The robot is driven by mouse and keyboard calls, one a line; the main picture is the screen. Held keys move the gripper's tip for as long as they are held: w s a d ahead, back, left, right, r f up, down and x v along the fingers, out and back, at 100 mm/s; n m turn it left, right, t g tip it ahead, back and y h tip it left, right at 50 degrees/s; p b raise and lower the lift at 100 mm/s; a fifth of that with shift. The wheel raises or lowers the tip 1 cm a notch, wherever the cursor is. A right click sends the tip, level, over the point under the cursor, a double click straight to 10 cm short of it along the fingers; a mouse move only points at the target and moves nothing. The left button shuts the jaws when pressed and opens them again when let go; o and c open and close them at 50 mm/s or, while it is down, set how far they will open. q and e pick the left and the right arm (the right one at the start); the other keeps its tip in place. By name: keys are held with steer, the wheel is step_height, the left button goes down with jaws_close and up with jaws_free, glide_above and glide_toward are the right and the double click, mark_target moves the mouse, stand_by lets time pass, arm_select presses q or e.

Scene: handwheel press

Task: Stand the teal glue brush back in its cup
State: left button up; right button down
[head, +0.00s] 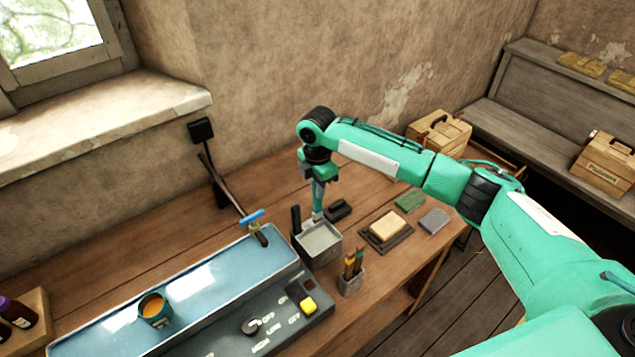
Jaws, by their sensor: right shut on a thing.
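My right gripper (317,178) points down at the back of the bench, shut on a slim teal piece that looks like the teal glue brush (319,195). Its pale lower end hangs over the back part of a grey square container (318,240); I cannot tell whether it touches it. A small grey cup (351,284) with several brown-handled tools standing in it is in front and to the right of that container. A blue-grey cup with orange content (154,312) stands on the blue panel at left. My left gripper is not in view.
A long blue-topped unit (200,290) with a yellow button (309,305) fills the front left. A dark board with a cream block (386,226), a green block (410,201) and a grey block (435,221) lie to the right. Bare wood (140,260) shows behind the unit.

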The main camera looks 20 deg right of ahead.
steer(key=shift+f+b, duration=0.6)
steer(key=shift+f, duration=1.45)
steer(key=c, duration=1.3)
jaws_free()
steer(key=shift+c, duration=0.2)
